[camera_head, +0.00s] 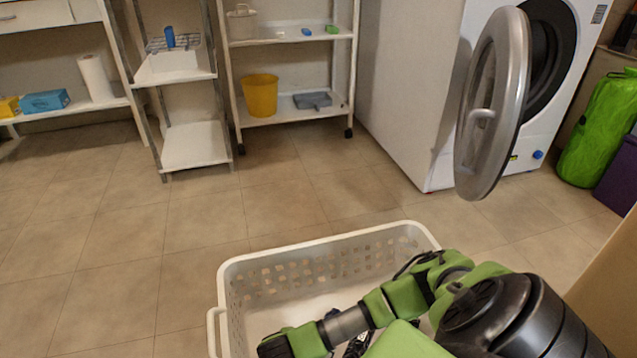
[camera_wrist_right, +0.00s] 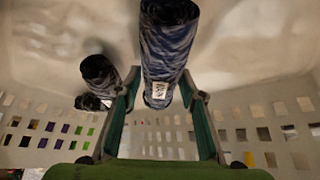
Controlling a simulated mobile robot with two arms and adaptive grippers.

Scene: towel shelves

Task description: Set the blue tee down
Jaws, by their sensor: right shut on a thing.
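The blue tee (camera_wrist_right: 168,50) is a rolled bundle with a mottled blue and dark pattern and a small pale label. It is between the fingers of my right gripper (camera_wrist_right: 160,85), which is shut on it inside the white laundry basket (camera_head: 330,240). In the head view my right arm reaches down into the basket and hides the gripper and most of what it holds. The basket's perforated wall also shows in the right wrist view (camera_wrist_right: 265,120). My left gripper is not in view.
A dark rolled bundle (camera_wrist_right: 100,75) lies left of the tee in the basket, with another dark item (camera_wrist_right: 90,102) near it. The washing machine's round door (camera_head: 492,100) stands open beyond the basket. Shelves (camera_head: 290,103) stand at the back. The tiled floor (camera_head: 110,230) left is clear.

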